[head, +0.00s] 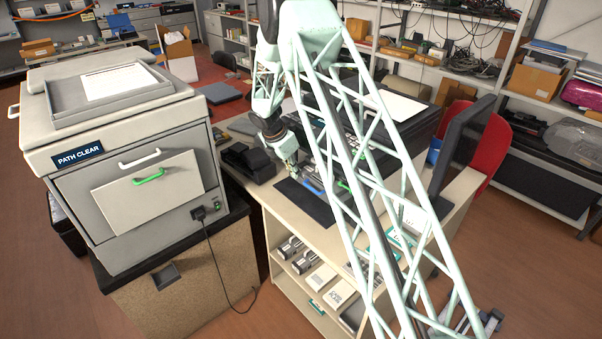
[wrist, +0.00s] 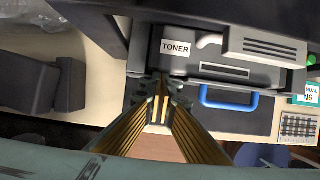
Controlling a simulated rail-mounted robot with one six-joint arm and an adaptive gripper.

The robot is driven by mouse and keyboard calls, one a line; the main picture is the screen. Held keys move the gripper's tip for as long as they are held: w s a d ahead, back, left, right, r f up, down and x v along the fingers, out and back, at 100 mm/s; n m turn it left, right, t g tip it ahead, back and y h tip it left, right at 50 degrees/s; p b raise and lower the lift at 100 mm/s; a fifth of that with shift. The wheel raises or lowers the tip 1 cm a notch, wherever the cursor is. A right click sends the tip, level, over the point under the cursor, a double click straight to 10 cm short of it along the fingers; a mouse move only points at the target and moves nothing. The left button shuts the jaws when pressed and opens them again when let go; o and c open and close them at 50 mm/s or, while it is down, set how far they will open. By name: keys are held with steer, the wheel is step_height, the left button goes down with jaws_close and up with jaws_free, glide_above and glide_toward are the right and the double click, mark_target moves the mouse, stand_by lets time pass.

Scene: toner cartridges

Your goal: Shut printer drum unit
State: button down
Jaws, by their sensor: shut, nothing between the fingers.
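A dark printer (head: 418,132) stands on the bench in the head view, largely behind my arm. In the wrist view its front shows a grey unit (wrist: 270,45) with slots, a TONER label (wrist: 175,47) and a blue handle (wrist: 229,105) sticking out below. The blue handle (head: 312,185) also shows in the head view, just right of my gripper (head: 292,172). My gripper is shut and empty, in front of the printer and left of the blue handle in the wrist view (wrist: 160,100). I cannot tell how far the drum unit stands out.
A beige printer (head: 75,165) marked PATH CLEAR stands at left. A black device (head: 247,162) sits on the bench left of my gripper. A dark mat (head: 305,203) lies below it. A monitor (head: 465,148) stands at right. Bottles and boxes fill the lower shelf.

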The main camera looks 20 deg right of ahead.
steer(key=shift+d, duration=0.1)
stand_by(0.5)
steer(key=shift+s+a, duration=0.2)
steer(key=shift+a, duration=0.6)
steer(key=a, duration=0.1)
steer(key=s+a, duration=0.1)
steer(key=shift+a+r, duration=0.3)
steer(key=shift+r, duration=0.05)
steer(key=v, duration=0.9)
steer(key=shift+r, duration=0.15)
steer(key=c, duration=3.3)
jaws_free()
steer(key=shift+c, duration=0.2)
